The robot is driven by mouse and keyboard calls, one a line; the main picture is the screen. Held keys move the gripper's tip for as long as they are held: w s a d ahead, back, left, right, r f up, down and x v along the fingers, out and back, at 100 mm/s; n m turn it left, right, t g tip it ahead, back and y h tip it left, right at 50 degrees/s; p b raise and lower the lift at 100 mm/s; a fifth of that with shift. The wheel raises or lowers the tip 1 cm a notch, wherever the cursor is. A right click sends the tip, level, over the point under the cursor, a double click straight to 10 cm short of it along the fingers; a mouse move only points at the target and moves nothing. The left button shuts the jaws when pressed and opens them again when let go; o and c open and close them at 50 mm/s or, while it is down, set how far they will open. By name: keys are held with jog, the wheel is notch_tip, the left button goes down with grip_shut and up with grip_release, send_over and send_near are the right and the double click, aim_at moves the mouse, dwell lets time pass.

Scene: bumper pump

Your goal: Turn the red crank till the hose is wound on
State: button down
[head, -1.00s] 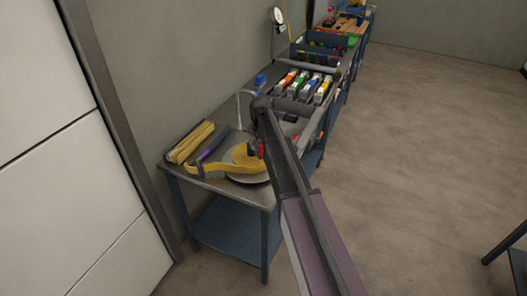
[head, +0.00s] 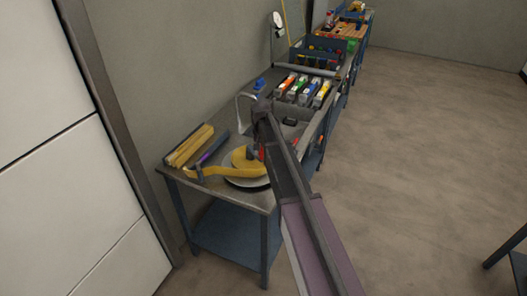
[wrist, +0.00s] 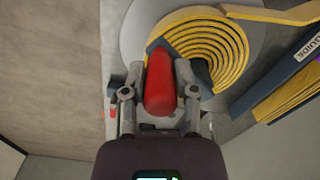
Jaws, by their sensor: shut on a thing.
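The red crank handle (wrist: 160,82) stands between the two fingers of my gripper (wrist: 160,88) in the wrist view, and the gripper is shut on it. The yellow hose (wrist: 208,50) lies in several coils on a round grey reel plate (wrist: 133,36). In the head view the hose (head: 215,171) runs off the reel to the left in a flat band, past a small dark post. The reel plate (head: 247,184) sits at the near end of the bench. My arm hides part of the crank in the head view.
On the bench (head: 262,200), yellow folded strips (head: 190,146) and a dark blue bar (head: 214,147) lie left of the reel. Coloured cartridges (head: 303,89), a blue-topped item (head: 259,84) and bins stand farther back. Open floor lies to the right.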

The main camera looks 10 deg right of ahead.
jog(key=shift+a, duration=0.35)
jog(key=shift+w+a, duration=0.1)
jog(key=shift+a, duration=0.05)
dwell(0.6)
